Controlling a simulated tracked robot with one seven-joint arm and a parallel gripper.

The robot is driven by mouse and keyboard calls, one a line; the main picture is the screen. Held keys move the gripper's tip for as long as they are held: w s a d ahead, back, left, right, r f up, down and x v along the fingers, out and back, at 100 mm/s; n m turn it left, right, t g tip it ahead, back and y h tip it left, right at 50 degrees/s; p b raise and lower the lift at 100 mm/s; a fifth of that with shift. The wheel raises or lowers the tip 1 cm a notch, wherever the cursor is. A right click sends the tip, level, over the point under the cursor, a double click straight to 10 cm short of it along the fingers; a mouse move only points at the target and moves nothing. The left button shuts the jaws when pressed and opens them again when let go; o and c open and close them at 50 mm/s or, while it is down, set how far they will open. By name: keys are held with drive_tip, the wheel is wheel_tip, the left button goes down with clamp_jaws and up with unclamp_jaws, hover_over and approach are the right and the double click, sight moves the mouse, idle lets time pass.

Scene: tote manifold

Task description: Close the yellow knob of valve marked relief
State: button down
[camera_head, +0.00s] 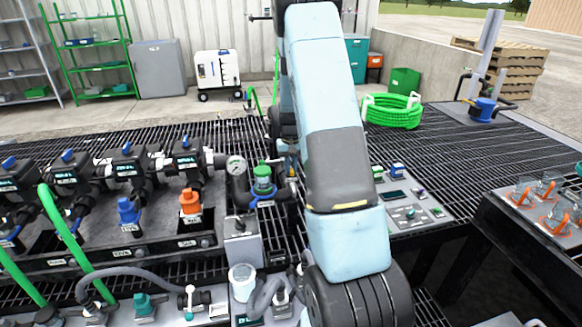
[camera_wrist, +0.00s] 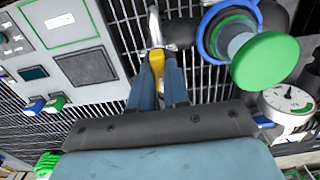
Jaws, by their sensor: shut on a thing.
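The yellow knob (camera_wrist: 157,60) shows in the wrist view as a small lever-like handle on a grey pipe fitting above the black grating. My gripper (camera_wrist: 158,72) has its two blue-grey fingers on either side of the knob and is shut on it. Part of the knob is hidden between the fingers. No relief label is readable in either view. In the head view my arm covers most of the area around the knob and gripper.
A green-capped valve with a blue ring (camera_wrist: 265,60) and a pressure gauge (camera_wrist: 288,103) stand close right of the gripper in the wrist view. A grey control panel (camera_wrist: 62,45) lies left. The head view shows black valves (camera_head: 128,163), an orange knob (camera_head: 190,201) and a blue knob (camera_head: 128,210).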

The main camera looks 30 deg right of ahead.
drive_tip(key=m, duration=0.4)
drive_tip(key=shift+m, duration=0.4)
drive_tip(key=m, duration=0.4)
drive_tip(key=shift+w+a+m, duration=0.1)
drive_tip(key=shift+m, duration=0.2)
drive_tip(key=m, duration=0.4)
drive_tip(key=shift+m, duration=2.2)
drive_tip(key=c, duration=1.1)
unclamp_jaws()
drive_tip(key=shift+r, duration=0.15)
